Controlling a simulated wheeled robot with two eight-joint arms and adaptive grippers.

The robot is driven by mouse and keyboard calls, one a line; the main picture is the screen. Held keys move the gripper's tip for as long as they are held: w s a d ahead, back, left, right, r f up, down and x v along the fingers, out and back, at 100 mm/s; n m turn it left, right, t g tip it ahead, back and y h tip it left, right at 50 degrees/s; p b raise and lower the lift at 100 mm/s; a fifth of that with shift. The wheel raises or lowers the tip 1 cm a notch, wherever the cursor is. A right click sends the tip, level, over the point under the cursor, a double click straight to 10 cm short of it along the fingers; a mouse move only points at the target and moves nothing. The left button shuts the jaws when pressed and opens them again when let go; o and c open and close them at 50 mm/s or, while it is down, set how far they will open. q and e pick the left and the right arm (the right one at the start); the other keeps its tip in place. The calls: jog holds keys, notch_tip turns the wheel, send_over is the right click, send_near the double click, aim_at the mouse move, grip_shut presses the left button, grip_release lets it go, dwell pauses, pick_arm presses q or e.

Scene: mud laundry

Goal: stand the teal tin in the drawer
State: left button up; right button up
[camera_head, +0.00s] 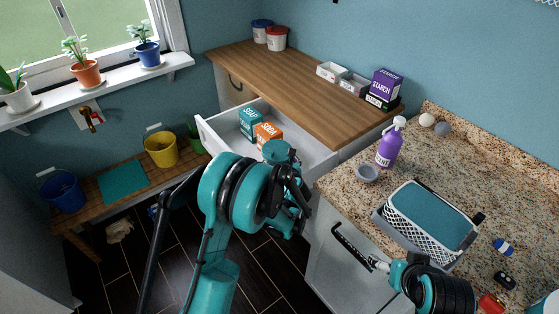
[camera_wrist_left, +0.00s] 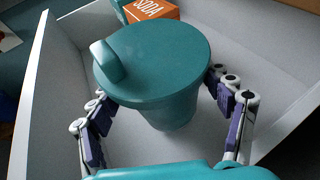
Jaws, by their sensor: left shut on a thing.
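The teal tin (camera_wrist_left: 165,65) has a round lid with a raised loop handle and a tapering body. In the left wrist view it is upright, between the two fingers of my left gripper (camera_wrist_left: 168,112), which is shut on it. The white drawer (camera_head: 205,135) is pulled open, and the tin is over or on its grey floor; I cannot tell if its base touches. In the head view only the tin's lid (camera_head: 279,151) shows well, behind my left arm. My right gripper (camera_head: 378,264) is near the cabinet door handle, its fingers too small to read.
In the drawer, a teal soap box (camera_head: 250,124) and an orange soda box (camera_head: 268,135) stand beyond the tin. The wooden counter (camera_head: 290,75) is above.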

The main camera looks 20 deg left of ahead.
pick_arm(q)
jog(key=shift+s+f, duration=0.1)
jog(key=shift+f, duration=0.05)
jog(key=o, duration=1.6)
jog(key=shift+c, duration=0.2)
